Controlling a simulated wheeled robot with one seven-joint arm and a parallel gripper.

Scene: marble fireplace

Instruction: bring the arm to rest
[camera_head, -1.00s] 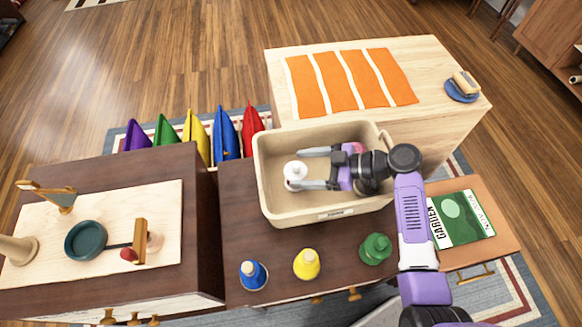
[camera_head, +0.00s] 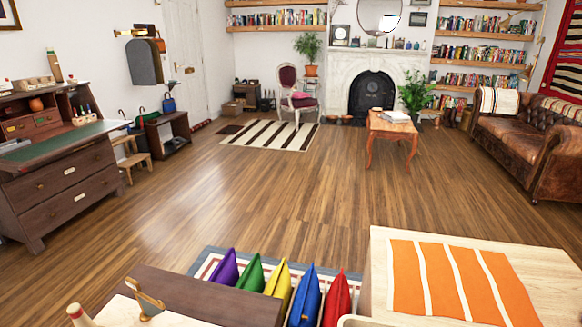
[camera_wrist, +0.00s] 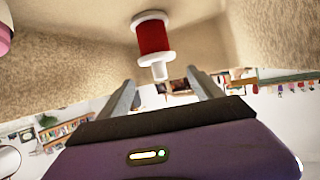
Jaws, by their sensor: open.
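My gripper (camera_wrist: 161,78) shows in the wrist view with its two fingers apart. A red bottle with white ends (camera_wrist: 152,38) is beyond the fingertips, its narrow white tip pointing toward the gap between them. I cannot tell whether it touches a finger. The bottle is inside a beige bin (camera_wrist: 70,65), whose inner surfaces fill the top of the wrist view. In the head view only a sliver of the bin's rim (camera_head: 365,321) shows at the bottom edge. My arm is out of the head view.
Purple, green, yellow, blue (camera_head: 305,298) and red pointed cushions stand in a row. A pale wooden cabinet (camera_head: 378,270) with an orange striped cloth (camera_head: 460,280) is at the right. Open wood floor (camera_head: 290,190) lies beyond. A pink thing (camera_wrist: 4,38) shows at the wrist view's left edge.

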